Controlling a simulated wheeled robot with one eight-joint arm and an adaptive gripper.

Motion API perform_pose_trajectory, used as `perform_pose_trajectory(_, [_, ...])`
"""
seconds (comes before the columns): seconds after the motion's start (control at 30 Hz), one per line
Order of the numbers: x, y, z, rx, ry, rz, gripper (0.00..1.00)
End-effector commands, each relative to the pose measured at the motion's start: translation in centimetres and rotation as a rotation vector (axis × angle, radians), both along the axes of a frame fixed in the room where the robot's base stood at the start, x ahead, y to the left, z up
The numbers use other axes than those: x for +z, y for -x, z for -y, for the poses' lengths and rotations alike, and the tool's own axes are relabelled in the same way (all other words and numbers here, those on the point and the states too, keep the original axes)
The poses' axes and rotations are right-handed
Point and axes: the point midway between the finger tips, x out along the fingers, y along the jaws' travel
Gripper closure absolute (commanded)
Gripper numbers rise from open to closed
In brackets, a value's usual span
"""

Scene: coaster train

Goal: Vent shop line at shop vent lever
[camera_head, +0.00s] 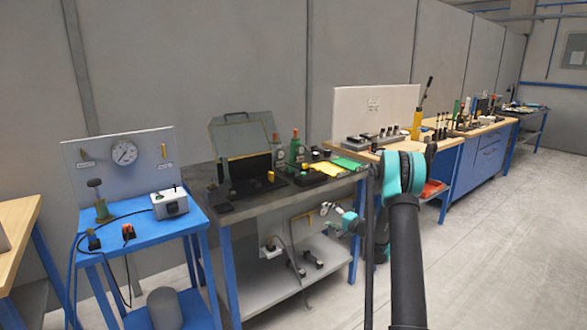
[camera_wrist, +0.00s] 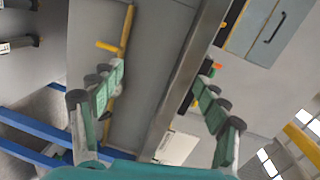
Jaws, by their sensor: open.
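My gripper (camera_head: 345,221) is at the right end of the dark bench, below its top, beyond my arm. In the wrist view my gripper (camera_wrist: 160,95) is open, with its two green-padded fingers wide apart and nothing held between them. A yellow bar with a short yellow handle (camera_wrist: 108,46) shows beyond the left finger. I cannot tell which yellow part is the shop vent lever.
The dark bench (camera_head: 237,207) carries an open case, a green bottle jack (camera_head: 297,148) and trays. A blue table (camera_head: 150,228) stands left, with a white box and cables. Wooden benches (camera_head: 450,136) line the wall at right. The floor (camera_head: 500,240) at right is clear.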

Motion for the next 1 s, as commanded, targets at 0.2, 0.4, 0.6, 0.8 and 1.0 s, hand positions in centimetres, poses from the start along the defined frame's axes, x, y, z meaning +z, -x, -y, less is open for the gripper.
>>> perform_pose_trajectory(0.2, [2.6,3.3,-2.0,0.047,0.123,-0.03,0.25])
perform_pose_trajectory(0.4, [5.2,8.8,-3.9,0.109,0.298,-0.074,0.25])
perform_pose_trajectory(0.6, [6.8,15.4,-5.0,0.17,0.476,-0.124,0.25])
perform_pose_trajectory(0.8, [7.4,22.9,-5.1,0.225,0.654,-0.176,0.25])
perform_pose_trajectory(1.0, [7.2,30.8,-4.3,0.275,0.831,-0.23,0.25])
